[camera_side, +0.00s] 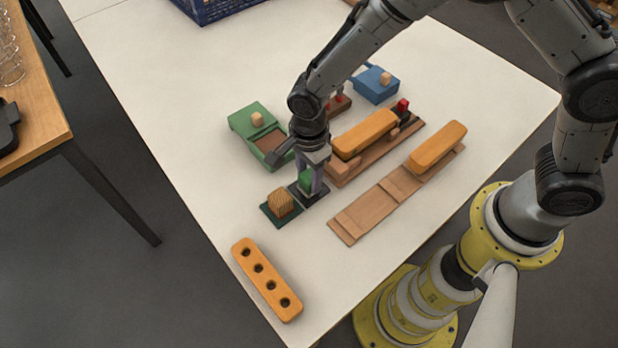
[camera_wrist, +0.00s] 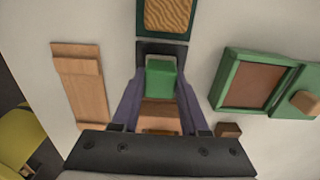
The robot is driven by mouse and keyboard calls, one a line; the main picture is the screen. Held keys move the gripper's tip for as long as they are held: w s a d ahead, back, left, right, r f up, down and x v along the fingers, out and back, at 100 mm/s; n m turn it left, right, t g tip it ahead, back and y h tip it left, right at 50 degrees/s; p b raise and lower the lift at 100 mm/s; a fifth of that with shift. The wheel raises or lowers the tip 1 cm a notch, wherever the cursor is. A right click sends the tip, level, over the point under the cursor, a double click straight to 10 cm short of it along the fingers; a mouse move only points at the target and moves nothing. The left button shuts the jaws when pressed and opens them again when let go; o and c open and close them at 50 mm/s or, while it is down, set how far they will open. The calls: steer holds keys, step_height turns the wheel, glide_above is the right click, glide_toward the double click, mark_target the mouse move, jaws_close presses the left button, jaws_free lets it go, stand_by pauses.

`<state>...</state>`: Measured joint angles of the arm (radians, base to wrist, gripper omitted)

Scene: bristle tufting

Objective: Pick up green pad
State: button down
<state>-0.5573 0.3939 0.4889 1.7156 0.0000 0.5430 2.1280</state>
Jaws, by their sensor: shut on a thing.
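The green pad (camera_wrist: 161,78) is a small green block between the two fingers of my gripper (camera_wrist: 158,108) in the wrist view. My gripper is shut on it. In the side view the green pad (camera_side: 305,181) shows between the fingers of my gripper (camera_side: 312,180), low over a dark square plate (camera_side: 312,198). Whether the pad touches the plate I cannot tell. A brown-orange part shows between the fingers nearer the palm in the wrist view.
A ridged tan block (camera_side: 284,203) sits on a green plate beside the dark plate. A green box (camera_side: 262,135) stands behind. Wooden boards (camera_side: 365,212) and orange bars (camera_side: 437,147) lie to the right. An orange bar with several holes (camera_side: 266,280) lies in front. The left tabletop is clear.

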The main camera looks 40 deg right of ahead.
mark_target(308, 175)
steer(key=shift+r, duration=0.55)
step_height(308, 175, up, 2)
steer(key=shift+r, duration=0.15)
steer(key=s+d+r, duration=0.7)
steer(key=s+r, duration=0.2)
steer(key=s, duration=0.3)
steer(key=shift+d+r, duration=0.2)
steer(key=shift+r, duration=0.1)
